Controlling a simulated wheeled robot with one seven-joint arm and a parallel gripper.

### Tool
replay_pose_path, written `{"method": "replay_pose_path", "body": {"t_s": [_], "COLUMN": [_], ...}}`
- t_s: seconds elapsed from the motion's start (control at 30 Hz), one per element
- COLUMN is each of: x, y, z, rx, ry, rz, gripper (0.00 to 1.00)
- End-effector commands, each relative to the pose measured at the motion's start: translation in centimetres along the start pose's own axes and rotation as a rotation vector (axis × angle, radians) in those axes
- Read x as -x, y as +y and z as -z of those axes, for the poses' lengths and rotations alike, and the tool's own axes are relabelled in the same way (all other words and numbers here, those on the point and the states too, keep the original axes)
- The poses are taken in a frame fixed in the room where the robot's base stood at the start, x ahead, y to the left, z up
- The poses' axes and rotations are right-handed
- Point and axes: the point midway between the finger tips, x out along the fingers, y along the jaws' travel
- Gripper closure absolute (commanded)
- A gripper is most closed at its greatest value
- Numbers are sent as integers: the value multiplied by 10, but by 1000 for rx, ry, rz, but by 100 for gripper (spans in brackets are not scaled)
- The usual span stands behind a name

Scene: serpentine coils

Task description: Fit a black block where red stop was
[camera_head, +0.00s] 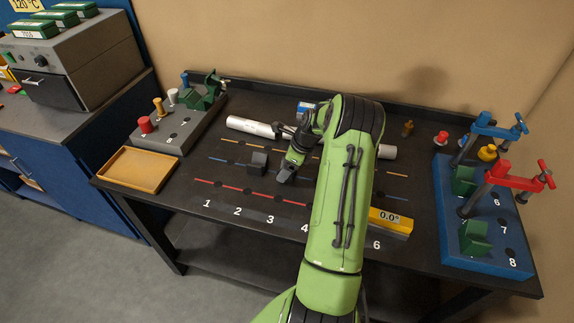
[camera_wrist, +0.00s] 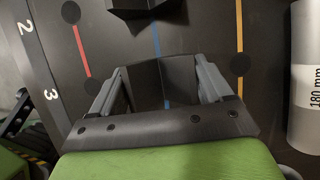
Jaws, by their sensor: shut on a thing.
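My gripper (camera_wrist: 163,88) is shut on a dark block (camera_wrist: 148,82), seen between its fingers in the wrist view. In the head view the dark block (camera_head: 287,171) shows at the hand's lower left, near the blue line. Another black block (camera_head: 257,162) stands on the table to its left; part of it shows at the top of the wrist view (camera_wrist: 140,6). A red knobbed stop (camera_head: 145,124) stands in the grey rack (camera_head: 180,135) at left. Whether the held block touches the table I cannot tell.
Red, blue and orange lines with dark round spots cross the black table (camera_head: 190,200). A silver cylinder (camera_head: 250,126) lies behind the gripper. A wooden tray (camera_head: 137,168) is at left, a yellow level (camera_head: 390,222) in front. A blue fixture with clamps (camera_head: 480,270) is at right.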

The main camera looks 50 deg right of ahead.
Motion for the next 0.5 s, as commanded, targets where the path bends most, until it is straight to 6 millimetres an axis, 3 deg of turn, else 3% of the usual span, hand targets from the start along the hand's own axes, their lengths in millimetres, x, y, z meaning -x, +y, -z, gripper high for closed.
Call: {"method": "replay_pose_path", "body": {"t_s": [0.17,0.2,0.3,0.5], "x": [-2,-2,-2,-2], "y": [1,1,1,1], "z": [1,1,1,2], "rx": [0,0,-1,-2], "ry": [1,2,2,3], "rz": [-2,-3,-3,-4], "gripper": [80,17,1,0]}}
